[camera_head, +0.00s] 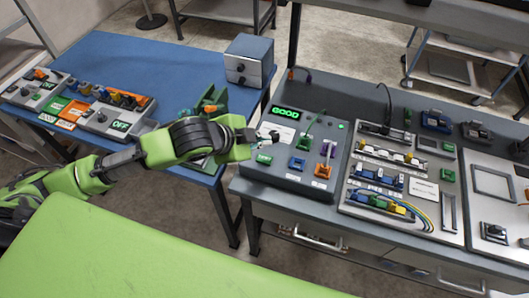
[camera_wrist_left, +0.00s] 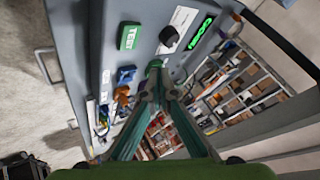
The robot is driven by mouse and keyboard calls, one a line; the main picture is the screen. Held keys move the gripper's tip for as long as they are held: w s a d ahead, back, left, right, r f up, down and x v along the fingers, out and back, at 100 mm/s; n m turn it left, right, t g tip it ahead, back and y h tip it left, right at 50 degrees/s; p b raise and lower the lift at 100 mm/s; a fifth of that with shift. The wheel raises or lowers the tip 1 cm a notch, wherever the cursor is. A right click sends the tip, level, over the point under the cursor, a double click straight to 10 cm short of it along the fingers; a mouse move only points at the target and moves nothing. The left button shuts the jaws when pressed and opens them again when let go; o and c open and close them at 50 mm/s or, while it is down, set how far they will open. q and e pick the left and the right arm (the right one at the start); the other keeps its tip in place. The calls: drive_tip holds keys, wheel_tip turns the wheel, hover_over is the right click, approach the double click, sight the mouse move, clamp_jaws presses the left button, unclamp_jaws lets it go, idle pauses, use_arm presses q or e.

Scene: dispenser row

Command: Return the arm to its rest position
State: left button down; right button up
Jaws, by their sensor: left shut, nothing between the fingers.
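My left arm (camera_head: 175,145) reaches in from the left across the gap between two tables. Its gripper (camera_head: 264,135) is over the left edge of a grey test panel (camera_head: 255,178). In the left wrist view the two fingers come together at their tips (camera_wrist_left: 154,82), shut and with nothing seen between them. The panel's green TEST button (camera_wrist_left: 128,37), a black knob (camera_wrist_left: 170,37) and a lit green display (camera_wrist_left: 200,33) lie beyond the tips. In the head view the display (camera_head: 285,113) reads GOOD. My right gripper is not in view.
A blue table (camera_head: 150,62) on the left carries switch boxes reading OFF (camera_head: 120,125) and a grey-blue box (camera_head: 248,62). Right of the test panel are a connector board (camera_head: 425,225) and another fixture (camera_head: 494,183). A green surface (camera_head: 150,255) fills the lower left.

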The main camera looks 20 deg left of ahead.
use_arm(q)
drive_tip(key=shift+f, duration=0.1)
idle(0.7)
drive_tip(key=shift+s+d+f, duration=0.1)
drive_tip(key=shift+s+d, duration=0.1)
drive_tip(key=s+d+f+n, duration=0.3)
drive_tip(key=s+n, duration=0.1)
drive_tip(key=s, duration=0.2)
drive_tip(key=s+a+f+n+g+y, duration=0.2)
drive_tip(key=s+a+f+n, duration=0.25)
drive_tip(key=s, duration=0.45)
drive_tip(key=s+a+f+n+g+y, duration=0.25)
drive_tip(key=s+a+n, duration=0.2)
drive_tip(key=s, duration=0.45)
wheel_tip(320, 180, down, 30)
drive_tip(key=m+g+b, duration=0.1)
drive_tip(key=b, duration=0.4)
drive_tip(key=s+a+f+g+b, duration=0.1)
drive_tip(key=s+f+b, duration=0.1)
drive_tip(key=s+f, duration=0.7)
drive_tip(key=s+a+f+b, duration=0.1)
drive_tip(key=s+f+b, duration=0.2)
drive_tip(key=s+f, duration=0.6)
wheel_tip(320, 180, down, 5)
drive_tip(key=shift+a+f+g, duration=0.1)
drive_tip(key=shift+a+g, duration=0.25)
